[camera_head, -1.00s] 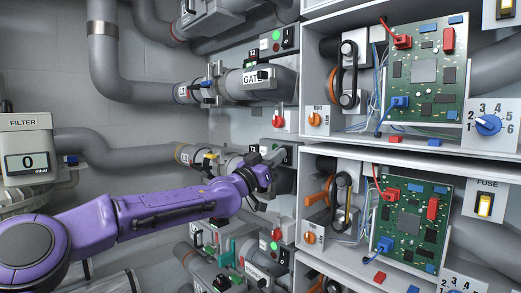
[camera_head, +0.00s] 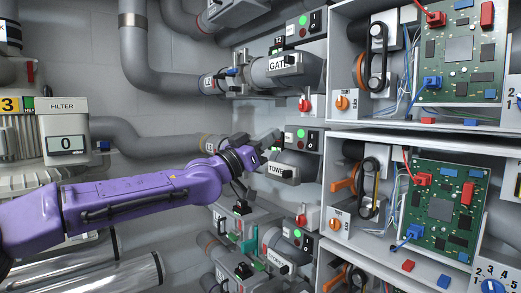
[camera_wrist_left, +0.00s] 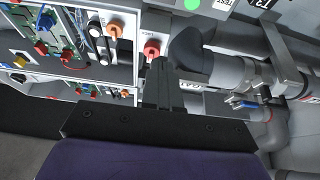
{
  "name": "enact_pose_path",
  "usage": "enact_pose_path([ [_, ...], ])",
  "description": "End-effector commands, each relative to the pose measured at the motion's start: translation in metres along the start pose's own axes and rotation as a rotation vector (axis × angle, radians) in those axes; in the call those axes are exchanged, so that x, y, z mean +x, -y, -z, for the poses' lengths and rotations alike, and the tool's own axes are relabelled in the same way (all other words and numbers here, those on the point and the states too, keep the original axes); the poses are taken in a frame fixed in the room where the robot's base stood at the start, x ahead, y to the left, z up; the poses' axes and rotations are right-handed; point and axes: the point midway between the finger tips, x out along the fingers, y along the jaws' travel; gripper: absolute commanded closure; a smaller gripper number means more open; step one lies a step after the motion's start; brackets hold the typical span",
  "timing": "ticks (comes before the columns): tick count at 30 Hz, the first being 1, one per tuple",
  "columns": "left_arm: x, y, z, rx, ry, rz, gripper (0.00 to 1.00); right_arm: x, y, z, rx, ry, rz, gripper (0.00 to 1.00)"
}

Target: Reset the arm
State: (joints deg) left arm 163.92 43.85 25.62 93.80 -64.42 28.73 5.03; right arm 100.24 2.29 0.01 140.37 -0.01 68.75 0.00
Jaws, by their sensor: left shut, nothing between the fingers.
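My left arm is purple and comes in from the left in the head view. Its dark gripper (camera_head: 262,150) is in front of the grey blower labelled TOWER (camera_head: 283,171) and hides part of it. In the left wrist view the black fingers (camera_wrist_left: 163,85) are together with nothing between them. I cannot tell from these views whether the gripper touches the blower. My right gripper is not in view.
White cabinets with green circuit boards (camera_head: 440,205) and orange knobs stand on the right. A GATE blower (camera_head: 285,66) is above the arm. A FILTER unit (camera_head: 66,130) is at the left. Grey pipes (camera_head: 134,50) line the wall.

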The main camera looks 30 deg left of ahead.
Motion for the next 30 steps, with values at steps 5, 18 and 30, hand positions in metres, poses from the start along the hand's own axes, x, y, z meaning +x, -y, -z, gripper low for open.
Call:
enact_pose_path([
  [5,-0.019,0.001,0.008,0.0,-0.001,0.001,1.0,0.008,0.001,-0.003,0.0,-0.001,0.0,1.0],
  [18,-0.02,0.0,0.01,-0.001,0.0,0.0,1.0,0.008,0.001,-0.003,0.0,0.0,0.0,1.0],
  [30,-0.042,-0.022,-0.121,-0.489,0.052,0.165,1.0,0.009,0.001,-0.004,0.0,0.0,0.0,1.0],
])
